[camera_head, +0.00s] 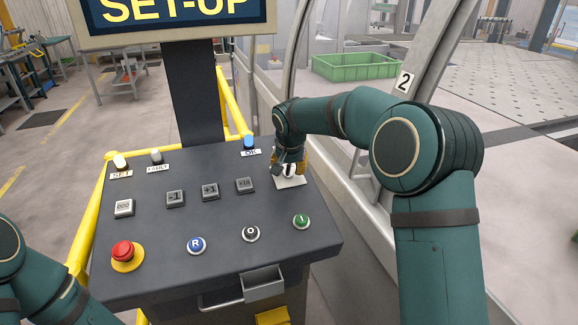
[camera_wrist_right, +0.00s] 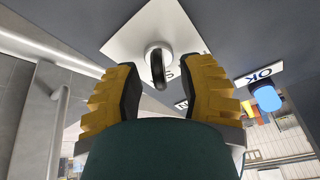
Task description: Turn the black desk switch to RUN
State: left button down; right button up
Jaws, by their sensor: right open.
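The black desk switch (camera_wrist_right: 158,70) has a dark lever on a pale round collar, on a white label plate (camera_wrist_right: 128,30) at the desk's back right. My right gripper (camera_wrist_right: 165,80) is open, with its yellow-backed fingers on either side of the lever and visible gaps between them. In the head view, my right gripper (camera_head: 288,168) is low over the plate (camera_head: 290,182) and partly hides the switch. The plate's lettering is mostly covered, so I cannot read the position. The screen (camera_head: 175,12) reads SET-UP. My left arm shows at the lower left; its gripper is out of view.
The blue OK lamp (camera_head: 249,142) stands left of the switch. Grey keys (camera_head: 210,191), a green button (camera_head: 301,222), a black button (camera_head: 251,233), a blue R button (camera_head: 196,245) and a red emergency stop (camera_head: 123,251) are on the desk. A machine frame rises to the right.

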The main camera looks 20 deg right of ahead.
grip_shut()
jog(key=shift+n, duration=0.4)
jog(key=n+y+p, duration=0.1)
jog(key=n+p, duration=0.1)
jog(key=n, duration=0.2)
jog(key=shift+n, duration=0.4)
jog(key=n+p, duration=0.1)
jog(key=n, duration=0.2)
jog(key=shift+n+y, duration=0.3)
jog(key=shift+y, duration=0.1)
jog(key=shift+s+a+n+p, duration=0.1)
jog(key=shift+n+p, duration=0.8)
jog(key=shift+n, duration=0.6)
jog(key=shift+f+y, duration=0.1)
jog(key=shift+y, duration=0.2)
